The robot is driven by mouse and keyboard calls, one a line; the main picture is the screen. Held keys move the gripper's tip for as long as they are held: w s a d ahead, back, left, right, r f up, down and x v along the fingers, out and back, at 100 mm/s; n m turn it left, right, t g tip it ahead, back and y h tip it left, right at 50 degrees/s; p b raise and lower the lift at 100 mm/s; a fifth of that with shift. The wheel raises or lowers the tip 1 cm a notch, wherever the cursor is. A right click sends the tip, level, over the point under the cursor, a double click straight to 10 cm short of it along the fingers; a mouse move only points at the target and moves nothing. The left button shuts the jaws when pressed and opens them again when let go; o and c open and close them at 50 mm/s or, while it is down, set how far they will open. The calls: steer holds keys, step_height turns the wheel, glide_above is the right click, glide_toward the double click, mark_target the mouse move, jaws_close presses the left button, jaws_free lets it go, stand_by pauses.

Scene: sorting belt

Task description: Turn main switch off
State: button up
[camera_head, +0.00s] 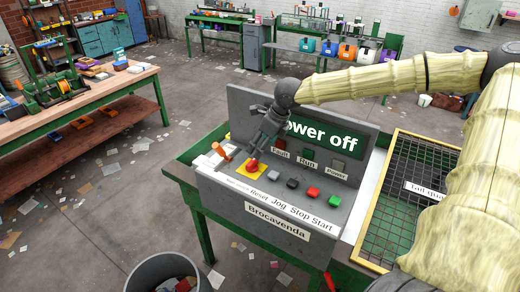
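A grey control console (225,185) stands on a green bench. An orange lever (222,151), probably the main switch, sticks up at its left end and leans to the upper left. A label beside it is too small to read. The display (318,138) reads "ower off", its left end hidden by my arm. My gripper (236,159) points down and left over the console, close to the right of the lever. I cannot tell whether it touches the lever or how far its fingers are apart.
A red mushroom button (252,167) on a yellow plate lies just below my gripper. Several push buttons, such as the red one (313,192), follow to the right. A mesh-covered tray (400,215) adjoins the console. A grey bin (165,268) stands in front.

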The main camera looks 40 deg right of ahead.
steer(key=shift+v, duration=1.3)
